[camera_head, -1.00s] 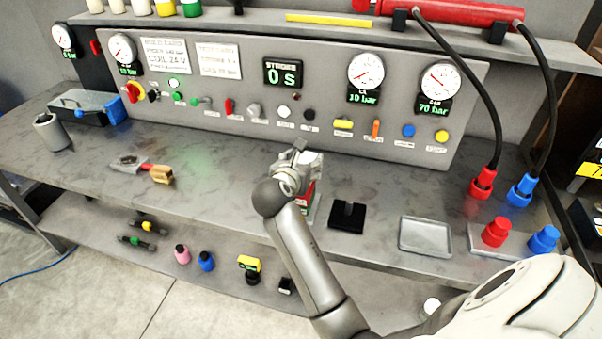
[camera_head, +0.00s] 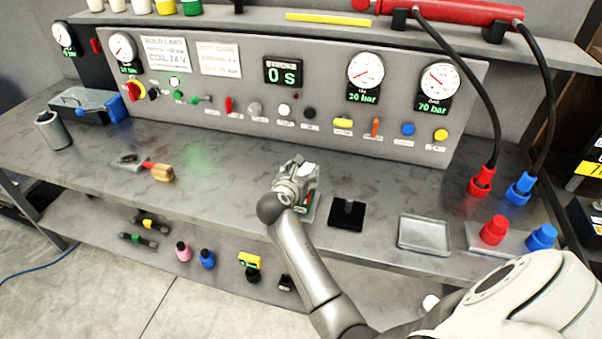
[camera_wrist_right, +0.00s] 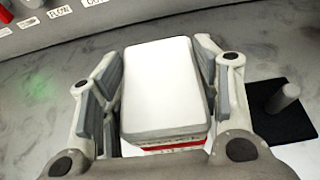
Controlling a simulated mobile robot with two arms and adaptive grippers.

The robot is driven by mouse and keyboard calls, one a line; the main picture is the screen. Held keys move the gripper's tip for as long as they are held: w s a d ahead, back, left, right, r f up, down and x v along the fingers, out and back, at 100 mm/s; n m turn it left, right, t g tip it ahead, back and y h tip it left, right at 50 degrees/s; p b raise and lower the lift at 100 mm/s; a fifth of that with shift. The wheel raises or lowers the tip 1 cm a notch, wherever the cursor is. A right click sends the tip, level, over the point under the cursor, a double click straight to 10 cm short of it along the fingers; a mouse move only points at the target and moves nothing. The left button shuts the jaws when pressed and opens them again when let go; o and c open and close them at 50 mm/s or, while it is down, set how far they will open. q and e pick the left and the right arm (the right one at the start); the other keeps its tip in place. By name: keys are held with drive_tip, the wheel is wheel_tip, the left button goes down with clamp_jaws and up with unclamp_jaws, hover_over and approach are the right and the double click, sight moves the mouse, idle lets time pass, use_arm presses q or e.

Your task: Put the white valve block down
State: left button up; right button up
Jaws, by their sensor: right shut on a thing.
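The white valve block (camera_wrist_right: 158,85) sits between the two fingers of my right gripper (camera_wrist_right: 155,95) in the right wrist view. It has a white top and a red band lower down. In the head view the right gripper (camera_head: 296,178) is shut on the block (camera_head: 310,172), low over the grey bench, left of a black fixture. The gripper and wrist hide much of the block there. I cannot tell whether its underside touches the bench or a light plate under it. My left gripper is not in view.
The black fixture with a post (camera_head: 347,214) stands right of the block, and it also shows in the right wrist view (camera_wrist_right: 279,108). A metal tray (camera_head: 424,236) lies further right. A brush (camera_head: 160,172) lies to the left. The control panel (camera_head: 290,100) rises behind.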

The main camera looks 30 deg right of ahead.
drive_tip(key=shift+r, duration=0.1)
drive_tip(key=o, duration=1.6)
drive_tip(key=shift+s+a+r+p, duration=0.3)
drive_tip(key=shift+a+p, duration=0.05)
drive_tip(key=shift+p, duration=0.25)
drive_tip(key=p+v, duration=0.8)
drive_tip(key=v, duration=0.3)
drive_tip(key=shift+f, duration=0.1)
